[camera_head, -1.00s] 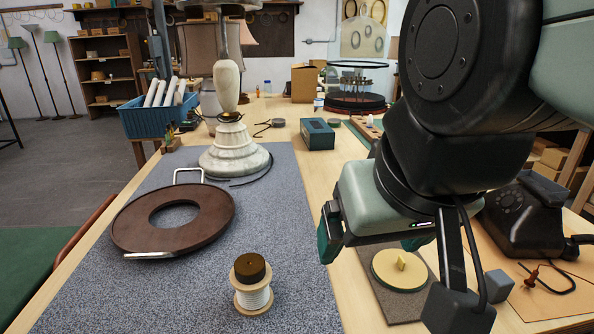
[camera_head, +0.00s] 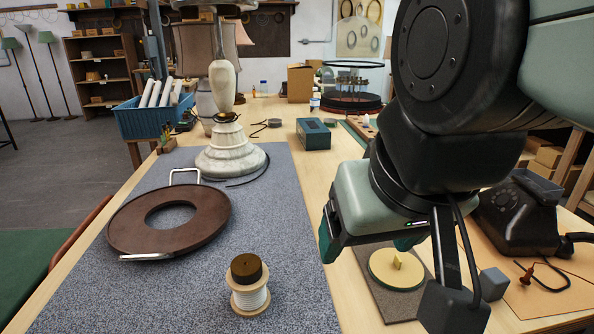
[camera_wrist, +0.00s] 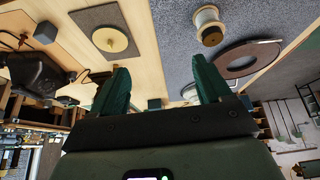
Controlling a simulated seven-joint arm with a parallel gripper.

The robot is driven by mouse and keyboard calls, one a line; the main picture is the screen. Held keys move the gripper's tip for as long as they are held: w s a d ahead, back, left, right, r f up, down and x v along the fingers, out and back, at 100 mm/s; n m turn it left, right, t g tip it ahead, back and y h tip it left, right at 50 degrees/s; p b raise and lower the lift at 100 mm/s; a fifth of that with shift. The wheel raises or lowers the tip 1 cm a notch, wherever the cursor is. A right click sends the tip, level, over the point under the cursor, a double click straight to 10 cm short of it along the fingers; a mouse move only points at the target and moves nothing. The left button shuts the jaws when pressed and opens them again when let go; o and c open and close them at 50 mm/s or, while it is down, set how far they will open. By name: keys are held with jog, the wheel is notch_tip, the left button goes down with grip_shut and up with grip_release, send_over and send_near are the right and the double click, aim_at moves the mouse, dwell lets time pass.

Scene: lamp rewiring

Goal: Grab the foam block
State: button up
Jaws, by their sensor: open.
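The foam block appears to be the small plain grey cube (camera_head: 494,284). It rests on the table at the lower right, between the round-disc mat and the telephone, partly beside my dark wrist hardware. It also shows at the upper left of the wrist view (camera_wrist: 45,33). My gripper (camera_head: 367,245) is above the table, to the left of the cube and apart from it. In the wrist view its two green fingers (camera_wrist: 162,75) are spread wide with nothing between them.
A brown mat (camera_head: 372,295) carries a pale yellow disc (camera_head: 397,270). A black telephone (camera_head: 515,220) stands right of the cube. A white spool (camera_head: 249,298), a brown ring (camera_head: 125,232) and a lamp base (camera_head: 230,160) occupy the grey mat (camera_head: 300,290) to the left.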

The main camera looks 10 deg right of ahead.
jog(key=w+d+f+n+g+h, duration=0.25)
jog(key=d+f+h, duration=0.2)
jog(key=d, duration=0.45)
jog(key=w+d+f+n+g+h, duration=0.2)
jog(key=d+f+n+g+h, duration=0.25)
jog(key=d, duration=0.45)
jog(key=w+d+f+n+g+h, duration=0.2)
jog(key=w+d+f+n+h, duration=0.15)
jog(key=d+h, duration=0.4)
jog(key=w+d+f+n+t+h, duration=0.2)
jog(key=w+d+f+n+t, duration=0.2)
jog(key=d+f+n, duration=0.3)
send_near(501, 274)
jog(key=d, duration=0.1)
jog(key=d+n, duration=0.1)
jog(key=shift+s+d+f+t+y, duration=0.1)
jog(key=shift+d+t+y, duration=0.15)
jog(key=shift+d+t, duration=0.1)
jog(key=shift+d, duration=0.45)
jog(key=d, duration=0.6)
jog(key=shift+w+d, duration=0.25)
jog(key=shift+w, duration=0.05)
jog(key=shift+r, duration=0.2)
jog(key=c, duration=1)
